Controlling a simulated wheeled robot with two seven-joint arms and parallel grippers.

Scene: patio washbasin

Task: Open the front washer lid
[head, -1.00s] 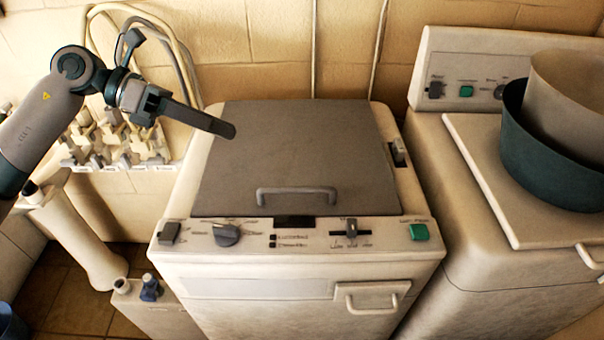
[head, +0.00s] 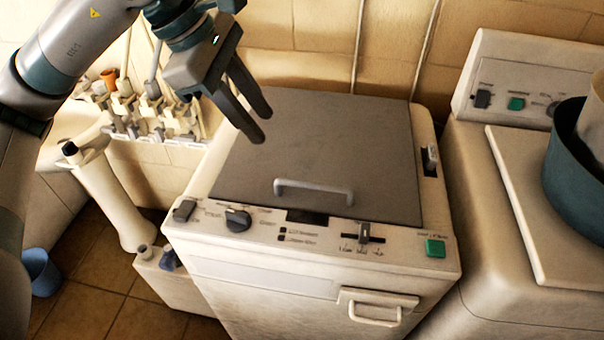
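The front washer (head: 300,285) is a cream machine in the middle of the head view. Its grey lid (head: 330,145) lies flat and closed on top. A light grey bar handle (head: 313,187) sits near the lid's front edge. My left gripper (head: 262,128) is above the lid's left part, behind and left of the handle, pointing down to the right. Its two dark fingers are a little apart with nothing between them. Whether the fingertips touch the lid is hard to tell, but they appear above it. My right gripper is not in view.
A second washer (head: 475,235) stands close on the right, with a dark teal basin (head: 577,180) on its lid. The front panel has knobs and a green button (head: 435,248). A pipe (head: 115,200), valves and a blue bucket (head: 40,272) are on the left.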

